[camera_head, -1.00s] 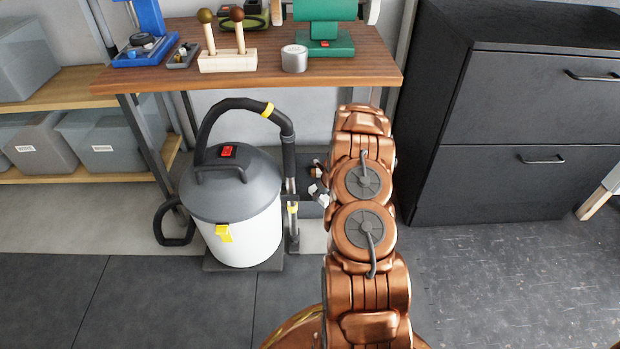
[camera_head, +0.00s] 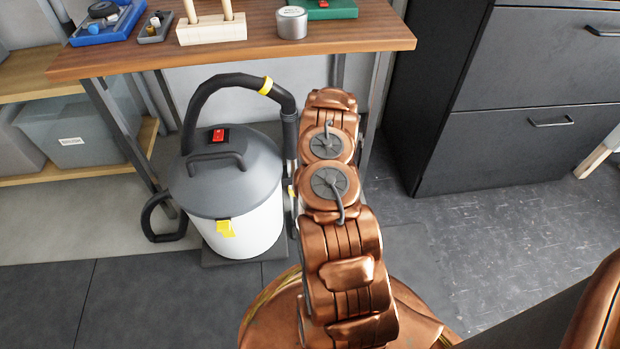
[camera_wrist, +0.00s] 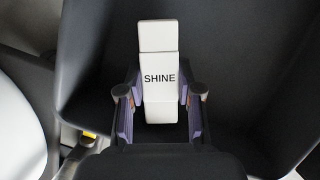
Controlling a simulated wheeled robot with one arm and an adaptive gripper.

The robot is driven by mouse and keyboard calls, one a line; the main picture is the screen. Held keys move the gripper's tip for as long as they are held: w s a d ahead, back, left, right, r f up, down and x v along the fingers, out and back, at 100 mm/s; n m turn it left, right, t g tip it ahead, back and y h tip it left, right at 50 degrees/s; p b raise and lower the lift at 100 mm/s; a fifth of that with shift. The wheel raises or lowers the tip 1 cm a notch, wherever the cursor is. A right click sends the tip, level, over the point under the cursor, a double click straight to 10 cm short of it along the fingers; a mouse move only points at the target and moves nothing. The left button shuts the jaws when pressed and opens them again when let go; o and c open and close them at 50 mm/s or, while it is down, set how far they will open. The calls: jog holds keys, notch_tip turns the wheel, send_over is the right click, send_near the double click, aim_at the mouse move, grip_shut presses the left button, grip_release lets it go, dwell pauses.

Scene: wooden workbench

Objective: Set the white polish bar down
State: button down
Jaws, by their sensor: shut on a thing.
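The white polish bar (camera_wrist: 159,62), printed with "SHINE", is upright in the middle of the wrist view. My gripper (camera_wrist: 160,92) is shut on it, one finger on each side of the lettered part. White parts show above and below the lettering; I cannot tell whether all are one piece. Dark grey walls of a bin-like container (camera_wrist: 235,50) surround the bar. I cannot tell whether the bar touches the bottom. In the head view my arm hides the gripper, the bar and the container.
A grey and white shop vacuum (camera_head: 235,185) with a hose stands left of my arm. The wooden workbench (camera_head: 350,45) is above and behind, holding a peg block (camera_head: 212,30) and a tin (camera_head: 291,22). A black drawer cabinet (camera_head: 520,110) stands right. Floor at front left is clear.

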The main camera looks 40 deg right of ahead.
jog(key=shift+f+b, duration=0.7)
jog(key=shift+f, duration=1)
jog(key=shift+f, duration=0.5)
jog(key=c, duration=0.9)
grip_release()
jog(key=shift+s+a, duration=0.1)
jog(key=shift+o, duration=0.7)
jog(key=shift+f, duration=0.15)
jog(key=shift+s+a, duration=0.1)
jog(key=shift+s+a+r, duration=0.15)
jog(key=shift+s+r, duration=0.05)
jog(key=shift+r, duration=0.25)
jog(key=p+v, duration=0.1)
jog(key=v, duration=0.2)
jog(key=p+v, duration=0.1)
jog(key=v, duration=0.3)
jog(key=p+v, duration=0.1)
jog(key=v, duration=0.2)
jog(key=shift+w+d+r, duration=0.3)
jog(key=shift+w+r, duration=0.05)
jog(key=shift+r, duration=0.05)
jog(key=shift+p+v, duration=0.5)
jog(key=shift+v, duration=0.35)
